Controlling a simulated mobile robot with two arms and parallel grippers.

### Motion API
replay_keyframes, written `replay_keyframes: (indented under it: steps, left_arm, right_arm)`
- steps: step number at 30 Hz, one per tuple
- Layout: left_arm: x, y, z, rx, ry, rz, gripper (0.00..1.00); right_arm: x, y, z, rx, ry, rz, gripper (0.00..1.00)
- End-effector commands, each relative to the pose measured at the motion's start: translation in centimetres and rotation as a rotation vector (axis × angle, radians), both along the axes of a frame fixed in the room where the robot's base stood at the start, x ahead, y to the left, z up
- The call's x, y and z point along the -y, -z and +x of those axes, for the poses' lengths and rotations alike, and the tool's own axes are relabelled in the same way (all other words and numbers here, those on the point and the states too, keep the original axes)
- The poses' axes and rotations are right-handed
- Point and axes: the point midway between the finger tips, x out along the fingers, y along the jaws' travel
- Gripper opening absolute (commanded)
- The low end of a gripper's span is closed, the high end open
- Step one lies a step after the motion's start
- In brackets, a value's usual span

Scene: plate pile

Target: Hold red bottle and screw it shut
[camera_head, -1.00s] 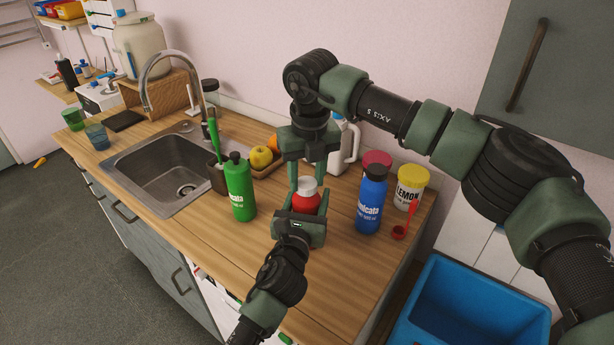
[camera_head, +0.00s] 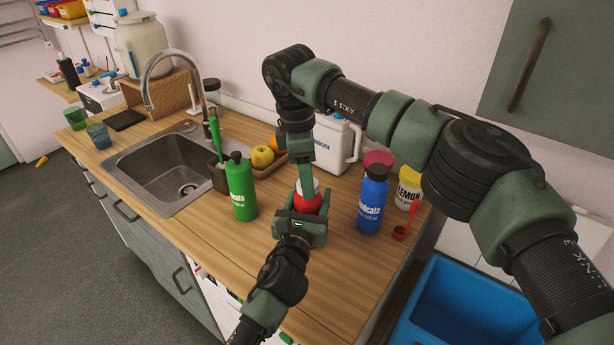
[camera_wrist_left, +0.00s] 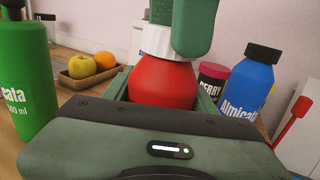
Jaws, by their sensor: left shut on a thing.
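The red bottle (camera_head: 307,202) stands upright near the counter's front edge, with a white cap (camera_wrist_left: 155,41) on its neck. My left gripper (camera_head: 301,219) is shut around the bottle's body, which also shows red in the left wrist view (camera_wrist_left: 163,84). My right gripper (camera_head: 305,181) points down from above at the cap. In the left wrist view, one green finger (camera_wrist_left: 195,28) covers the cap's right part and another shows behind it. Whether these fingers press on the cap is not clear. Much of the cap is hidden.
A green bottle (camera_head: 241,188) stands to the left and a blue bottle (camera_head: 371,200) to the right. A fruit tray (camera_head: 270,170), white jug (camera_head: 340,142), jars and a red scoop (camera_head: 401,231) are close by. The sink (camera_head: 170,172) lies left. The front counter is clear.

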Motion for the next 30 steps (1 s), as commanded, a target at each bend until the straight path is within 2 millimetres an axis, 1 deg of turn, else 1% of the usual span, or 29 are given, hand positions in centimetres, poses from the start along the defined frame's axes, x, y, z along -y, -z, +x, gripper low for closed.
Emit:
replay_keyframes:
  steps: [10, 14, 17, 24, 27, 30]
  left_arm:
    - [0.0, 0.1, 0.0, -0.001, 0.000, -0.002, 0.00]
    - [0.0, 0.1, 0.0, -0.002, 0.000, -0.002, 0.00]
    - [0.0, 0.1, 0.0, -0.002, 0.000, -0.002, 0.00]
    - [0.0, 0.1, 0.0, -0.003, 0.000, -0.002, 0.00]
    - [0.0, 0.1, 0.0, -0.003, 0.000, -0.002, 0.00]
    - [0.0, 0.1, 0.0, -0.003, 0.000, -0.002, 0.00]
  right_arm:
    - [0.0, 0.0, 0.0, -0.001, -0.002, -0.001, 0.66]
    - [0.0, -0.7, 0.0, 0.000, -0.002, -0.001, 0.66]
    - [-0.3, -2.2, 0.0, 0.003, -0.002, 0.000, 0.66]
    - [-0.9, -7.4, 0.0, 0.003, -0.001, 0.000, 0.66]
    - [-1.2, -9.3, 0.0, 0.002, -0.001, -0.001, 0.66]
    - [-1.3, -10.6, 0.0, 0.001, -0.001, -0.001, 0.66]
